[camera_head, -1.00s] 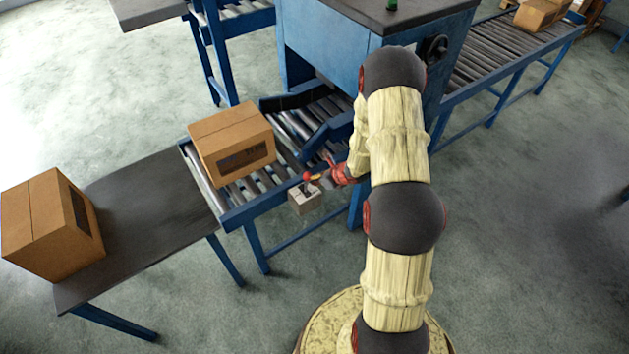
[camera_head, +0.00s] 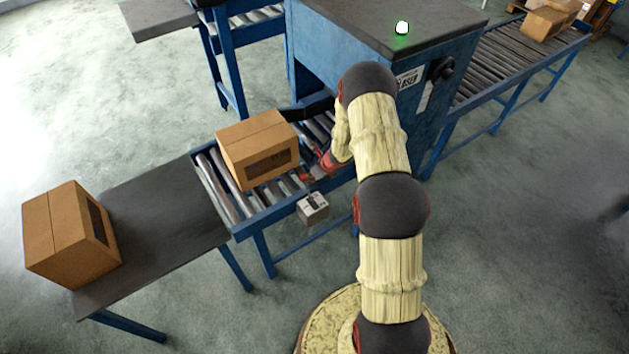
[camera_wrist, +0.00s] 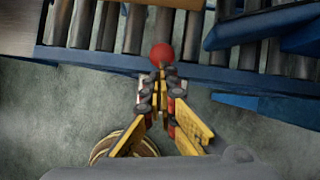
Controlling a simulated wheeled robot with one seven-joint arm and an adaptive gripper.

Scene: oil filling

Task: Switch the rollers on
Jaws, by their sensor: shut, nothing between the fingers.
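A small grey switch box (camera_head: 313,208) hangs on the near side rail of the roller conveyor (camera_head: 222,192). A round red knob (camera_wrist: 162,54) shows just beyond my fingertips in the wrist view; whether they touch it I cannot tell. My gripper (camera_wrist: 160,84) is shut and empty. In the head view my gripper (camera_head: 308,177) is just above the switch box, at the rail, and small and blurred. The fingers hide most of the switch box in the wrist view. A lamp (camera_head: 402,27) on top of the blue machine (camera_head: 345,50) is lit green.
A cardboard box (camera_head: 257,148) sits on the rollers close to my gripper. Another box (camera_head: 70,235) stands on the dark table (camera_head: 165,225) at left. An outgoing roller line (camera_head: 515,55) carries boxes at upper right. Floor is clear at right.

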